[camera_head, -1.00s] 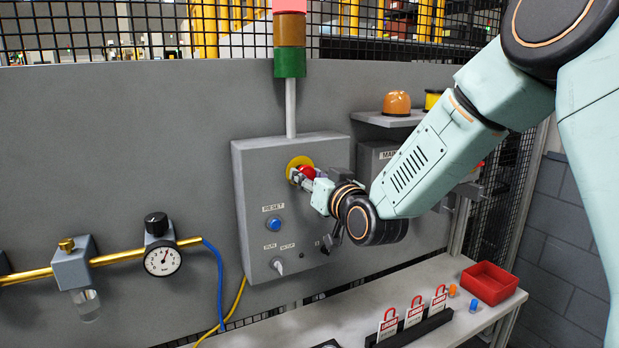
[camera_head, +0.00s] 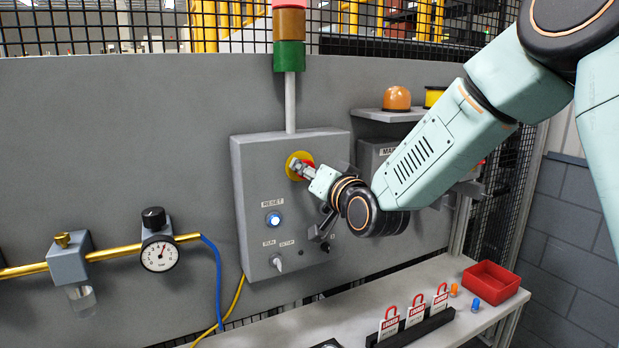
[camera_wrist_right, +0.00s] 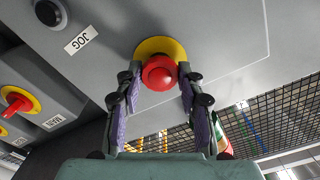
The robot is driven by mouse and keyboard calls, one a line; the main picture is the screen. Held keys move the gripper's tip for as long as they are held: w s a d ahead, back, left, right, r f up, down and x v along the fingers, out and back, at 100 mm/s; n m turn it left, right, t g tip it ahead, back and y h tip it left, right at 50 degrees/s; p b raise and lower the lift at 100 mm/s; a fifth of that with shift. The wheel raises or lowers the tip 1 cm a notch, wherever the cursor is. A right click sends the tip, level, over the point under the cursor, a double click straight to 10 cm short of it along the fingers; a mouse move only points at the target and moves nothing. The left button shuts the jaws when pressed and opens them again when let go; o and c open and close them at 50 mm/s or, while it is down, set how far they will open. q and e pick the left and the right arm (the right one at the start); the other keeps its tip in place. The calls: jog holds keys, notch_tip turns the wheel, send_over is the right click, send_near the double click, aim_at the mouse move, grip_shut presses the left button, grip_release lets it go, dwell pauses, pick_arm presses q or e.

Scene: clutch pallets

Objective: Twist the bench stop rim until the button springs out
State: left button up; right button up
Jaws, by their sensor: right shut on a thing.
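The bench stop is a red mushroom button (camera_wrist_right: 159,74) on a yellow round plate (camera_wrist_right: 150,47), on the front of a grey control box (camera_head: 247,190). In the head view the yellow plate (camera_head: 291,160) shows, but my right gripper (camera_head: 304,170) hides most of the button. In the right wrist view the two fingers of my right gripper (camera_wrist_right: 160,72) are on either side of the red rim, shut on it. My left gripper is in neither view.
Below the stop are a glowing blue reset button (camera_head: 273,219) and a selector knob (camera_head: 277,262). A stack light (camera_head: 289,55) rises above the box. A shelf holds an orange dome (camera_head: 397,98). On the bench are lockout tags (camera_head: 415,310) and a red bin (camera_head: 491,283).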

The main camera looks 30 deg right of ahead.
jog(key=shift+m+b, duration=0.45)
jog(key=shift+m, duration=1.05)
jog(key=o, duration=1.2)
jog(key=shift+w, duration=0.15)
jog(key=s, duration=0.7)
jog(key=shift+s, duration=0.4)
jog(key=shift+w+a+f, duration=0.1)
jog(key=shift+w+f, duration=0.05)
